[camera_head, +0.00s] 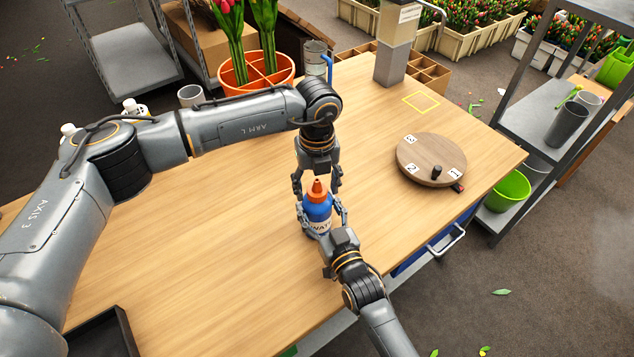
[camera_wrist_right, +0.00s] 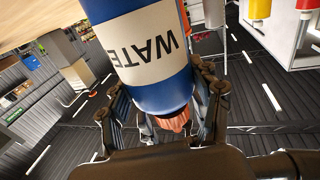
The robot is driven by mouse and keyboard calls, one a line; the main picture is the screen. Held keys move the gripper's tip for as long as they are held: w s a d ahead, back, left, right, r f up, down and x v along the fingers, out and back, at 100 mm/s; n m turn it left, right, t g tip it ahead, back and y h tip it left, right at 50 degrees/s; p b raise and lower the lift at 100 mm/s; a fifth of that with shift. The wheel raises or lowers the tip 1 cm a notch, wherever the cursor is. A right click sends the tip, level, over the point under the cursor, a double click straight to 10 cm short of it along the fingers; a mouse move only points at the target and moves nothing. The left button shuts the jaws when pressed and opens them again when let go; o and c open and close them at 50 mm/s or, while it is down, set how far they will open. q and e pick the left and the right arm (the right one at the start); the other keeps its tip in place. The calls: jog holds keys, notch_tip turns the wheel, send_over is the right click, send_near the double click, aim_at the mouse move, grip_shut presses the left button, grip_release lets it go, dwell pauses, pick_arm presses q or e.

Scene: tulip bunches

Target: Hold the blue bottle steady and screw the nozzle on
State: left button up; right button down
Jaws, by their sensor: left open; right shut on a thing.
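The blue bottle (camera_head: 317,210) stands upright near the front edge of the wooden table, with a white label and an orange nozzle (camera_head: 317,191) at its top. My right gripper (camera_head: 323,219) is shut around the bottle's body from the front. In the right wrist view the bottle (camera_wrist_right: 168,92) appears upside down between the fingers, its label reading WATE, and the nozzle (camera_wrist_right: 179,122) is partly hidden. My left gripper (camera_head: 316,184) points down from above, its open fingers on either side of the nozzle. I cannot tell how tightly the nozzle sits on the bottle.
A round wooden turntable (camera_head: 425,153) with numbered tags and a dark knob stands to the right. A yellow square outline (camera_head: 421,102) marks the table behind it. An orange tulip pot (camera_head: 257,78) and a clear jug (camera_head: 316,62) stand at the back. The table's middle left is clear.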

pick_arm(q)
jog(key=c, duration=1.2)
jog(key=m, duration=0.5)
jog(key=shift+m, duration=0.4)
jog(key=m, duration=1.8)
jog(key=shift+m, duration=0.3)
jog(key=o, duration=1.4)
jog(key=shift+c, duration=0.2)
